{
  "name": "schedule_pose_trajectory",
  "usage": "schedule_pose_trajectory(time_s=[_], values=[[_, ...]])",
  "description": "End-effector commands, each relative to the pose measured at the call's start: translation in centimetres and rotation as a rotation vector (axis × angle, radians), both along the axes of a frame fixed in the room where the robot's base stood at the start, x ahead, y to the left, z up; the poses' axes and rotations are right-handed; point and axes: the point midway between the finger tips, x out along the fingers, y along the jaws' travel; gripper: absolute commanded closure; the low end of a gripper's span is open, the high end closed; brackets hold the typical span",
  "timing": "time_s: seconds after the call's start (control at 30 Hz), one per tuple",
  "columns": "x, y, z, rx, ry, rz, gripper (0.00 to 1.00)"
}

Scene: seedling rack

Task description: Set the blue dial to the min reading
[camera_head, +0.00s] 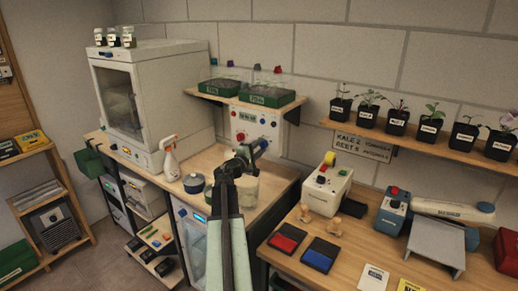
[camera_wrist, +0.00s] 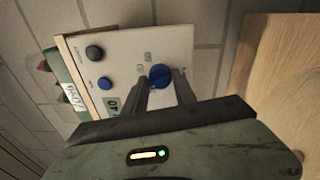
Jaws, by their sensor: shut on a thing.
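The blue dial (camera_wrist: 160,77) sits on a white control panel (camera_wrist: 125,55) fixed to the wall. In the wrist view my gripper (camera_wrist: 163,88) has its two fingers on either side of the dial, shut on it. In the head view my gripper (camera_head: 256,149) reaches up to the lower right of the same panel (camera_head: 255,122), and a blue part (camera_head: 263,143) shows at its tip. Small labels around the dial are too small to read, and its pointer cannot be made out.
The panel also has a dark knob (camera_wrist: 95,53), a small blue knob (camera_wrist: 104,84) and a green display (camera_wrist: 111,105). Green trays (camera_head: 266,98) sit on the shelf above.

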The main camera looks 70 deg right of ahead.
Motion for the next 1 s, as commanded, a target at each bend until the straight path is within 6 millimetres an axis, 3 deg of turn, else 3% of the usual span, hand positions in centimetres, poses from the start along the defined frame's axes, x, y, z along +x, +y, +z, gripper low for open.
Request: schedule_pose_trajectory(time_s=[0.3, 0.33, 0.4, 0.77, 1.0], values=[[-0.2, 0.0, -0.1, 0.002, -0.004, -0.004, 1.0], [-0.2, 0.0, -0.1, 0.002, -0.004, -0.004, 0.62], [-0.2, 0.0, -0.1, 0.001, -0.002, -0.004, 0.47], [0.0, 0.3, -0.1, 0.001, -0.001, -0.001, 0.47], [0.6, 3.8, -0.3, 0.001, -0.001, 0.0, 0.47]])
